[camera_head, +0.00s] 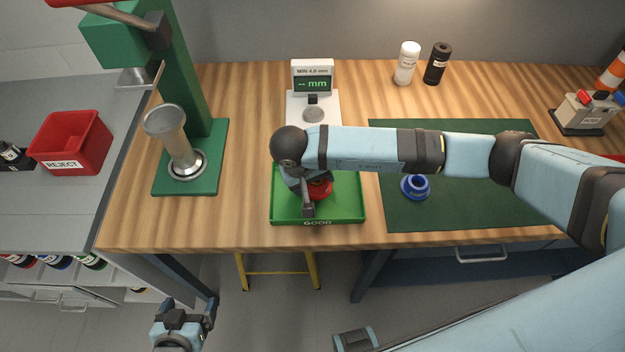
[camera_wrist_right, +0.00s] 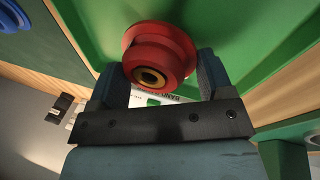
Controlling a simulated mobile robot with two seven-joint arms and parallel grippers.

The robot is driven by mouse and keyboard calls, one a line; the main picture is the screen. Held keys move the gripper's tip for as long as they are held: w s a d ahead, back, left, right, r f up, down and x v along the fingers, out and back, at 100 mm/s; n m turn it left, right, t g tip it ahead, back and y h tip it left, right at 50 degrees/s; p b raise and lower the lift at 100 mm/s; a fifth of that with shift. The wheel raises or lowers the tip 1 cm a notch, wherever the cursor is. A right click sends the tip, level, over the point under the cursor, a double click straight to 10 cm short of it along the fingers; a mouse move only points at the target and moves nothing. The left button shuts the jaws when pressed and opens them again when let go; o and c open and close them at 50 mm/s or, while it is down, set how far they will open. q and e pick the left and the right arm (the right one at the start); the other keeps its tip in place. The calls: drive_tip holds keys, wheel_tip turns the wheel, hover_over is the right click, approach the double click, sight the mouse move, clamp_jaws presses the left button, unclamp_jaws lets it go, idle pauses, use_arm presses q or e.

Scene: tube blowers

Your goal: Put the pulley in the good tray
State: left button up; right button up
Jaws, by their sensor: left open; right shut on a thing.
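The pulley is red with a brass-coloured bore (camera_wrist_right: 158,58); in the head view the red pulley (camera_head: 320,188) shows partly behind my right gripper. My right gripper (camera_head: 307,200) reaches down over the green tray marked GOOD (camera_head: 345,214). In the right wrist view my right gripper (camera_wrist_right: 158,85) is shut on the pulley, with a finger at either side. The tray's green floor (camera_wrist_right: 225,25) lies close beyond the pulley; whether they touch I cannot tell. My left gripper (camera_head: 188,318) is open and empty, low in front of the table.
A blue pulley (camera_head: 416,187) sits on the dark green mat (camera_head: 450,210) to the right. A gauge reading "-- mm" (camera_head: 312,85) stands behind the tray. A green press (camera_head: 190,100) and red REJECT bin (camera_head: 80,140) are to the left. My right arm spans the table.

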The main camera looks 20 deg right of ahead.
drive_tip(key=shift+f, duration=0.65)
drive_tip(key=shift+f+b, duration=0.5)
drive_tip(key=shift+b, duration=0.05)
drive_tip(key=shift+f, duration=0.1)
drive_tip(key=shift+s, duration=0.15)
